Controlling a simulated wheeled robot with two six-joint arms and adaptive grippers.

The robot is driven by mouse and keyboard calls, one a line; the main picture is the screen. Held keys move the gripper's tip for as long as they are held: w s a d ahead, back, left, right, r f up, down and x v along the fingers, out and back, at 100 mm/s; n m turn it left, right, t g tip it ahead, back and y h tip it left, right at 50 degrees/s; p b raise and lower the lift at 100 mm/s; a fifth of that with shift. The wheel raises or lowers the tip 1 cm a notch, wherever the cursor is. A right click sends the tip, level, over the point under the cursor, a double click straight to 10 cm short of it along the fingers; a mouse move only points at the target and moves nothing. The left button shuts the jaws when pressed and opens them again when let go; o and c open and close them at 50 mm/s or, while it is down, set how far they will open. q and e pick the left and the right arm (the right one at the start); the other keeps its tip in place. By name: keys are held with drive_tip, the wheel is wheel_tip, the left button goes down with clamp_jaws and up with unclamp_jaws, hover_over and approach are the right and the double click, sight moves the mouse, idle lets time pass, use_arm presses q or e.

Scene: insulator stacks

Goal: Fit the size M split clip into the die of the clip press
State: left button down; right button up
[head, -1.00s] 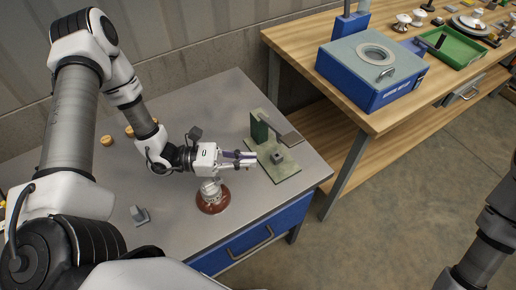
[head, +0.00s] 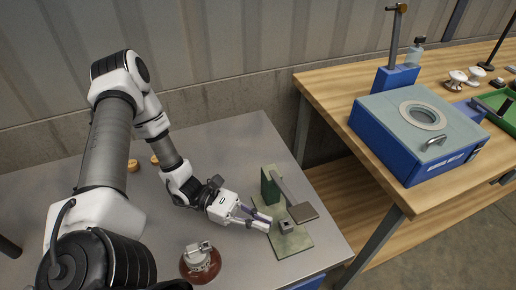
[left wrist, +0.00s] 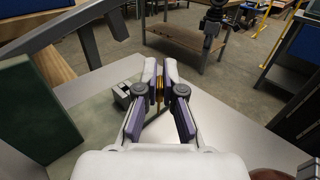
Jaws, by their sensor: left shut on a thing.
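My left gripper (head: 262,220) is shut on a small gold-coloured piece (left wrist: 160,87), taken to be the size M split clip. In the left wrist view the piece shows as a thin strip between the two finger pads, which hide most of it. The clip press (head: 303,243) has a green base plate, a green upright block and a lever arm with a flat grey end. Its small grey die block (head: 286,226) stands on the plate, just right of my left fingertips. The die also shows left of the fingers in the left wrist view (left wrist: 125,93). Contact cannot be told.
A brown and grey insulator piece (head: 200,262) stands on the grey table in front of the gripper. Two small tan discs (head: 133,165) lie further back. A wooden bench with a blue box (head: 420,135) stands to the right.

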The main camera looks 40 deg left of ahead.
use_arm(q)
drive_tip(key=w+d+b, duration=0.2)
drive_tip(key=w, duration=0.1)
drive_tip(key=shift+w+f, duration=0.2)
drive_tip(key=shift+w, duration=0.1)
drive_tip(key=shift+w+d+b, duration=0.6)
drive_tip(key=shift+w+b, duration=0.1)
drive_tip(key=shift+w, duration=0.15)
drive_tip(key=shift+w+d+r, duration=0.1)
drive_tip(key=shift+w+d, duration=0.1)
drive_tip(key=shift+w, duration=0.15)
drive_tip(key=shift+b, duration=0.35)
drive_tip(key=shift+f+b, duration=1.3)
drive_tip(key=shift+b, duration=0.05)
drive_tip(key=c, duration=1.2)
unclamp_jaws()
drive_tip(key=shift+a, duration=0.15)
